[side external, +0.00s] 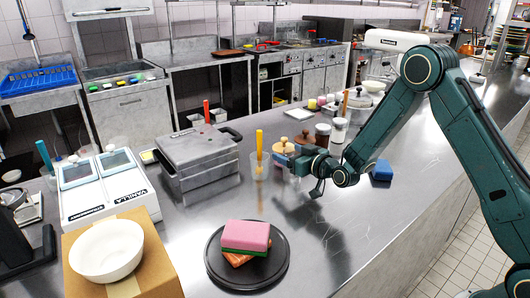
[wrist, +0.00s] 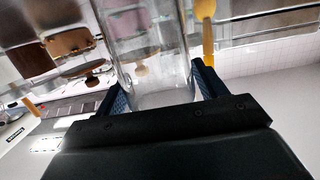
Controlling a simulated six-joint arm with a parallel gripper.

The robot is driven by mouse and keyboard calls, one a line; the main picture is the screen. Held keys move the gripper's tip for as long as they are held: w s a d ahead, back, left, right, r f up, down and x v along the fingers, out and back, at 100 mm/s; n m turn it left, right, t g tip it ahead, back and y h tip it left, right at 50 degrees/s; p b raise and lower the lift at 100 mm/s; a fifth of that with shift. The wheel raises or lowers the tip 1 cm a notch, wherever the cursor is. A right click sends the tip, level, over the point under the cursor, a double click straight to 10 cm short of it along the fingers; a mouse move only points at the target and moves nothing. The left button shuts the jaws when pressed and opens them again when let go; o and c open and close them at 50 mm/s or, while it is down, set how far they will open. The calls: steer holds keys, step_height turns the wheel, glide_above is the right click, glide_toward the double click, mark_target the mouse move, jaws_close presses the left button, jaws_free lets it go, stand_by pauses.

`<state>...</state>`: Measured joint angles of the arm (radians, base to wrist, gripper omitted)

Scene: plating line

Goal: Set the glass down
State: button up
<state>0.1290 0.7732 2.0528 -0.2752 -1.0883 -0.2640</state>
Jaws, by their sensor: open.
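The clear glass (wrist: 150,55) is between the two fingers of my gripper (wrist: 163,85) in the wrist view. Its base is low between the fingers, and its top runs out of the picture. My gripper is open around it; I cannot tell whether a finger touches the glass. In the side external view my gripper (side external: 291,164) is low over the steel counter (side external: 330,222), beside a clear container with a yellow-handled utensil (side external: 259,142). The glass is hard to make out there, and its contact with the counter is not clear.
Jars with lids (side external: 305,138) stand close behind my gripper. A blue block (side external: 381,171) lies to its right. A white bowl (side external: 106,250) sits on a cardboard box (side external: 152,270).

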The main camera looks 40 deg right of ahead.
steer(key=shift+w, duration=0.2)
stand_by(0.4)
steer(key=c, duration=0.9)
steer(key=shift+r, duration=0.1)
steer(key=shift+c, duration=0.2)
step_height(320, 180, up, 20)
stand_by(0.6)
